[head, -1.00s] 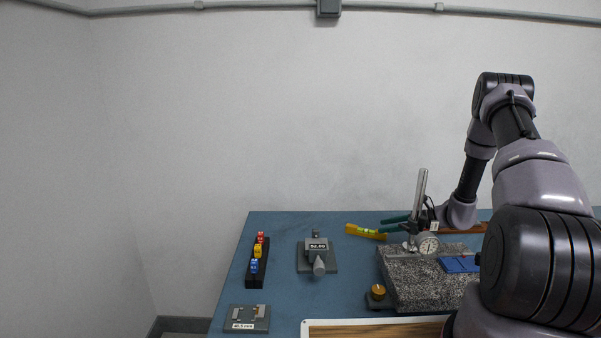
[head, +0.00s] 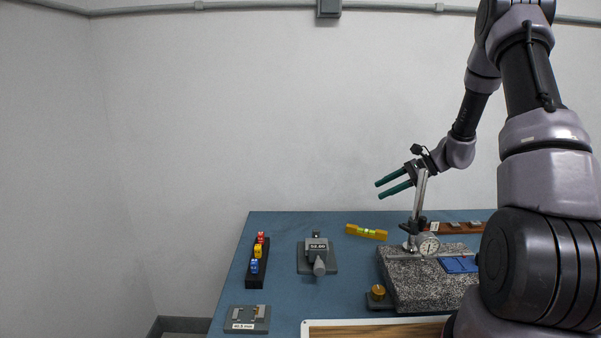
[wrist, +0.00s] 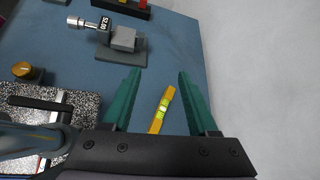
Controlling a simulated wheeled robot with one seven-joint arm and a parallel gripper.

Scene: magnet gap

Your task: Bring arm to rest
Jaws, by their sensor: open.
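My gripper (head: 391,185) is open and empty, with two green fingers pointing left above the back of the blue table (head: 283,226). The wrist view also shows my gripper (wrist: 158,88), its fingers spread apart. A yellow spirit level (head: 366,231) lies on the table below and left of the fingers. In the wrist view the spirit level (wrist: 162,110) appears between the fingers, farther away on the tabletop, and nothing is held.
A granite plate (head: 420,285) carries a dial gauge (head: 429,244) on an upright post, close to my gripper. A grey block with a display (head: 317,255), a black rack of coloured pieces (head: 257,262), a brass knob (head: 378,291) and a small grey plate (head: 247,318) stand farther left and front.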

